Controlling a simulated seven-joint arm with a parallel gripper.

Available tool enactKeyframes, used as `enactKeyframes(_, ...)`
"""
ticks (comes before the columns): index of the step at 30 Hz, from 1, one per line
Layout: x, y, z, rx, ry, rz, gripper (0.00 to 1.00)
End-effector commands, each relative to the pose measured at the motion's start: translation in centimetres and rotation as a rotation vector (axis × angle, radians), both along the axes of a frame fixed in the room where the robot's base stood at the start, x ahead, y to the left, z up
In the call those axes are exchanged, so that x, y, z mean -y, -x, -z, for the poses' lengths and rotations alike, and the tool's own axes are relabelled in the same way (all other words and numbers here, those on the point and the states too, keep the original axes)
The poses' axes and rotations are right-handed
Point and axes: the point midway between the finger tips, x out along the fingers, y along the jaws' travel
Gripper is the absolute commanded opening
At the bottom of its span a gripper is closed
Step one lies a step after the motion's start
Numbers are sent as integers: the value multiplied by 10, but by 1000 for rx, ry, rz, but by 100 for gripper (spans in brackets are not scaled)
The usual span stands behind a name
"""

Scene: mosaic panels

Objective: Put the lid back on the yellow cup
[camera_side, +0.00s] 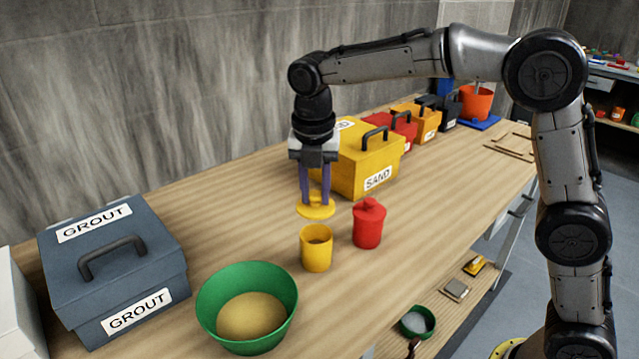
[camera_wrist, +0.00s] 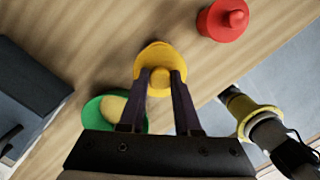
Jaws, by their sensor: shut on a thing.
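The yellow cup (camera_side: 317,255) stands upright and open on the wooden bench in the side view. My gripper (camera_side: 315,199) is shut on the yellow lid (camera_side: 315,211), which is held roughly level. In the side view the lid shows just above the cup's rim and apart from it; its exact height is hard to tell. In the wrist view the lid (camera_wrist: 153,58) sits between the fingertips, with its knob (camera_wrist: 160,77) pinched. The cup cannot be told apart there, perhaps hidden under the lid.
A lidded red cup (camera_side: 368,226) stands close right of the yellow cup. A green bowl (camera_side: 247,290) of sand-coloured material is in front left. A grey GROUT box (camera_side: 120,265) is at left; a yellow SAND box (camera_side: 365,160) stands behind. Bare bench (camera_side: 225,215) lies left of the lid.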

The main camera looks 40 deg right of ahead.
Motion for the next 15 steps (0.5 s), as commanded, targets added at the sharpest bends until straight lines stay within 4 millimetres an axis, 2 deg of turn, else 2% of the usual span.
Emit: enactKeyframes(15,1,0,44,-3,1,2,0)
